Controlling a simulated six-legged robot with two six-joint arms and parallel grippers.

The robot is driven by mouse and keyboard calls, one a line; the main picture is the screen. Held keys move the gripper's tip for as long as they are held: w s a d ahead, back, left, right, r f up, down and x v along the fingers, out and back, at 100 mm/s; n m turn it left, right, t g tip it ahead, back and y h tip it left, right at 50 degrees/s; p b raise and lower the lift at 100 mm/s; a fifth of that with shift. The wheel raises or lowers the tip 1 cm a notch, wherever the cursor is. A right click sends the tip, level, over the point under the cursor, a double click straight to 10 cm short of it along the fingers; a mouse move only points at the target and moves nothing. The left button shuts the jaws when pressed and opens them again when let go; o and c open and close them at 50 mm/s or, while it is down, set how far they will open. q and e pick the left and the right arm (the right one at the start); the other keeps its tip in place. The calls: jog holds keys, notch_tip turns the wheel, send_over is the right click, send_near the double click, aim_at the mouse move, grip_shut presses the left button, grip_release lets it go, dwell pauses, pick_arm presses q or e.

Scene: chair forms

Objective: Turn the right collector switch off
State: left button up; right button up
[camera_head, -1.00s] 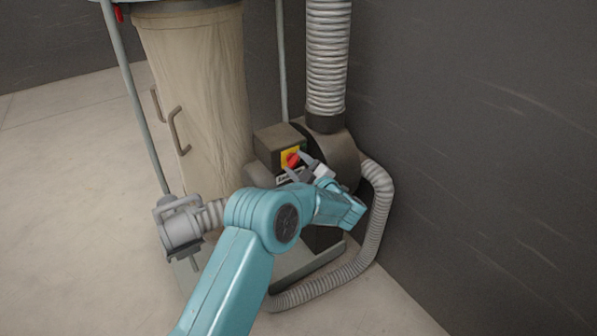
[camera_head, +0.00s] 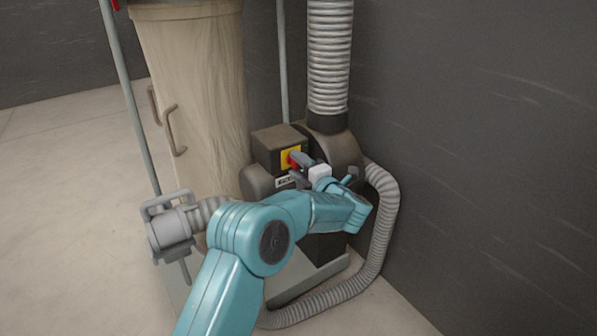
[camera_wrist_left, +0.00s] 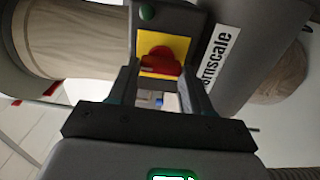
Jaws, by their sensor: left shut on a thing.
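The collector switch is a red rotary knob (camera_wrist_left: 163,62) on a yellow plate (camera_wrist_left: 175,42), at the front of a dark box (camera_head: 277,138) on the dust collector. In the head view the red knob (camera_head: 293,158) is partly hidden by my gripper. My left gripper (camera_head: 299,162) reaches in from the lower left and is shut on the red knob. In the left wrist view its two fingers (camera_wrist_left: 160,78) stand on either side of the knob. A small green round part (camera_wrist_left: 147,12) sits above the yellow plate. My right gripper is not in view.
A tall beige filter bag (camera_head: 195,90) stands left of the switch box. A ribbed vertical duct (camera_head: 329,60) rises behind it, and a grey hose (camera_head: 383,235) curves along the right. A dark wall (camera_head: 480,150) is close on the right. Open floor (camera_head: 70,190) lies left.

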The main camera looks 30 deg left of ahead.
pick_arm(q)
jog(key=shift+f, duration=0.15)
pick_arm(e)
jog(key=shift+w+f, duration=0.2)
pick_arm(q)
jog(key=o, duration=1.1)
jog(key=shift+c, duration=0.2)
jog(key=shift+s+d, duration=0.1)
jog(key=shift+d, duration=0.15)
jog(key=p+v, duration=0.4)
jog(key=v, duration=1.2)
jog(key=shift+p, duration=0.3)
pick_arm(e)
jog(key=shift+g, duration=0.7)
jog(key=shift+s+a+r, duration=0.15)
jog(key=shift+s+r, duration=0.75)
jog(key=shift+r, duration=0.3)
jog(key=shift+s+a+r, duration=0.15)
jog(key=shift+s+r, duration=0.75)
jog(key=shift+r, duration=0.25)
pick_arm(q)
jog(key=shift+a, duration=0.1)
